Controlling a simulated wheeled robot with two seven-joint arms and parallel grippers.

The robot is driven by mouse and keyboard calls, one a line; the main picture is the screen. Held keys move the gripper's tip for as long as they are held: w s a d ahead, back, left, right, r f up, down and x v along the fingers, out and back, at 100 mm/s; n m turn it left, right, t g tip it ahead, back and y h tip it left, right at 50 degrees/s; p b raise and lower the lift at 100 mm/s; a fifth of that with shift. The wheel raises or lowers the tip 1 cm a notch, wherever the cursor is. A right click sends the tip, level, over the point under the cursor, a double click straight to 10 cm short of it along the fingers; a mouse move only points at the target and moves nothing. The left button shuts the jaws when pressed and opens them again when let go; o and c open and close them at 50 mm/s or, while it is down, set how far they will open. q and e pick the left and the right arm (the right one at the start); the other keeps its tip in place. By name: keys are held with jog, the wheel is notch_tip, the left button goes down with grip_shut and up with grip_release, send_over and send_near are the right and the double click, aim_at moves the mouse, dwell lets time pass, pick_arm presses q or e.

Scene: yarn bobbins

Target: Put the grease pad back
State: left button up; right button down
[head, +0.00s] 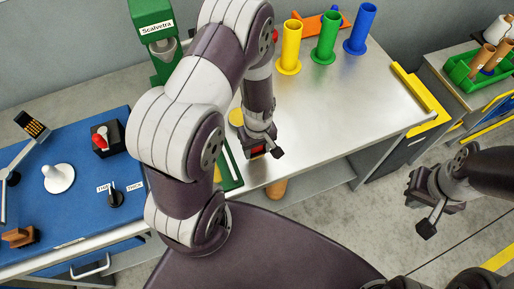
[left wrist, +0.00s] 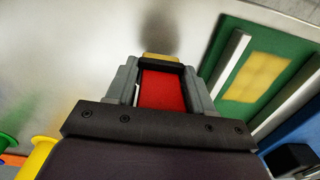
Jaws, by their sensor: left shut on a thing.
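My left gripper (head: 264,150) is shut on a red block with a yellow end, which looks like the grease pad (head: 258,150). In the left wrist view the red block (left wrist: 163,90) sits between the two grey fingers, with its yellow end beyond the tips. The gripper is above the metal table near its front edge. A green tray (head: 232,178) with pale rails lies beside it, partly hidden by my left arm. In the left wrist view the tray (left wrist: 228,58) holds a yellow patch (left wrist: 262,80). My right gripper (head: 422,205) is open and empty, off the table's right side.
Yellow (head: 289,50), green (head: 325,40) and blue (head: 359,30) bobbins stand at the back of the metal table (head: 350,110). A blue bench (head: 80,205) with a red-knobbed box (head: 104,137) is at the left. The table's middle and right are clear.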

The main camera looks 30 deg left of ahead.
pick_arm(q)
jog(key=shift+f, duration=0.7)
jog(key=shift+w+f, duration=0.15)
jog(key=shift+f, duration=0.25)
jog(key=o, duration=1.3)
jog(key=shift+c, duration=0.2)
